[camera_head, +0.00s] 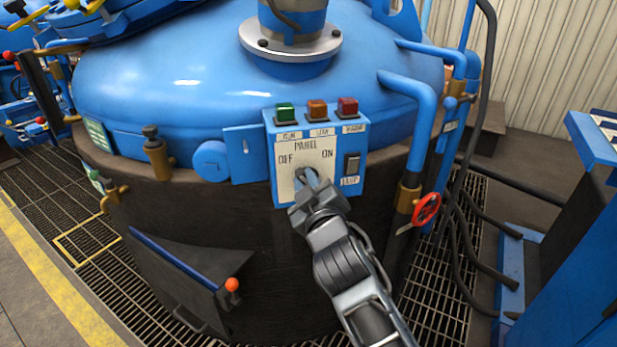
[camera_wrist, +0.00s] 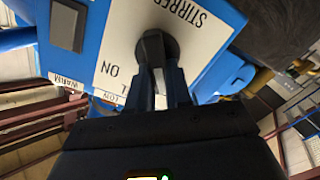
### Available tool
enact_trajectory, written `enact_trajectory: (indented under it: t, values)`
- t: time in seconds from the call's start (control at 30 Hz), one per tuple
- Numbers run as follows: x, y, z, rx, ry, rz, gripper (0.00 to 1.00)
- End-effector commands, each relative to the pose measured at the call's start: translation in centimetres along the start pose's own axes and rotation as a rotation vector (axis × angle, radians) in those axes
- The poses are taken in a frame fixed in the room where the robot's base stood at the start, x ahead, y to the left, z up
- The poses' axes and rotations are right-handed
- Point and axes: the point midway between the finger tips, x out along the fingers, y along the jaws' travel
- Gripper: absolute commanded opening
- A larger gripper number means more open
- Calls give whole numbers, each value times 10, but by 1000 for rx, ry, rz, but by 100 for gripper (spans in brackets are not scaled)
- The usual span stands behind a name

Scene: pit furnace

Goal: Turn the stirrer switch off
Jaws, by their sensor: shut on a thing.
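The control panel (camera_head: 303,157) is a blue box with a white plate marked OFF on the left and ON on the right, fixed to the front of the blue furnace. In the wrist view the plate (camera_wrist: 200,48) reads STIRRER in part. The stirrer switch (camera_wrist: 157,45) is a dark round knob with a raised grip on that plate. My gripper (camera_head: 307,178) reaches the lower middle of the plate and covers most of the knob. In the wrist view my gripper's fingers (camera_wrist: 164,82) are closed on the knob's grip. I cannot tell which mark the knob points to.
Green (camera_head: 285,113), orange (camera_head: 317,110) and red (camera_head: 347,107) lamps or buttons top the panel. A dark rocker switch (camera_head: 351,165) sits at its right. A red valve wheel (camera_head: 426,208) and blue pipes stand to the right.

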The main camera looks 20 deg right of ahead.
Motion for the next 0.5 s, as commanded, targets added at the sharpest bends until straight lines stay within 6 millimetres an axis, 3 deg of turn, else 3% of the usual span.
enact_trajectory:
  t: [0.5]
  values:
    - [0,-3,0,-146,-1,-1,0]
